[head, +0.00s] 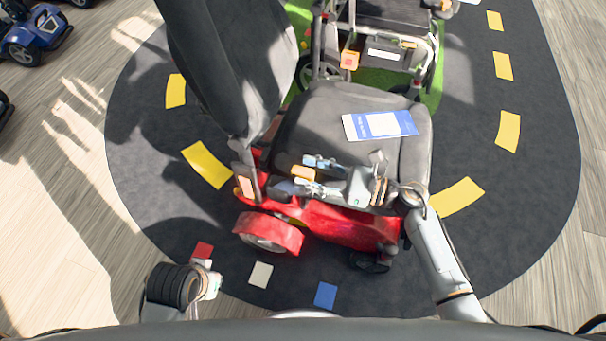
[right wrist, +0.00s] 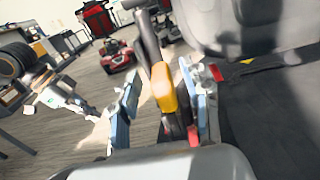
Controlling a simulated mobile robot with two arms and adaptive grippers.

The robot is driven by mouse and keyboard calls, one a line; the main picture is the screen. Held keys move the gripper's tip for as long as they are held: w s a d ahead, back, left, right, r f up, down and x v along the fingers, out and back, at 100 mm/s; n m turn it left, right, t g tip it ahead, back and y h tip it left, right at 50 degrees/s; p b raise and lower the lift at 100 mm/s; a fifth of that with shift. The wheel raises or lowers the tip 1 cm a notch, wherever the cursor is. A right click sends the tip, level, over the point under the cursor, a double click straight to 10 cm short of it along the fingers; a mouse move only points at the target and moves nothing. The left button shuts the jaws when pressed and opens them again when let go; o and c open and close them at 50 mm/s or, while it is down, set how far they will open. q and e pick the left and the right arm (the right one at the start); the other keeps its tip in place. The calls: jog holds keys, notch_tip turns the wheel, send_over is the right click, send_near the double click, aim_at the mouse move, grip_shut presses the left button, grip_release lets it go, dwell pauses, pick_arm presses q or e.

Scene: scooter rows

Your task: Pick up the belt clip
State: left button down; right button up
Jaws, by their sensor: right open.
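An orange-yellow piece that looks like the belt clip (head: 303,173) is at the near left side of the red scooter's seat (head: 330,112). It also shows in the right wrist view (right wrist: 163,87), upright between the fingers, with a dark part below it. My right gripper (head: 315,176) reaches left across the seat's near edge. Its two blue-grey fingers (right wrist: 160,105) are apart, one on each side of the orange piece, and I see no grip on it. My left gripper (head: 209,285) is low at the left, away from the scooter; its fingers are too small to read.
A blue and white card (head: 380,125) lies on the seat. The seat's dark backrest (head: 215,65) rises at the left. The red scooter base (head: 340,225) stands below on a dark mat (head: 150,135) with yellow marks. Another scooter (head: 385,50) stands behind on green.

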jog(key=shift+x, duration=1)
grip_shut()
jog(key=shift+r, duration=0.1)
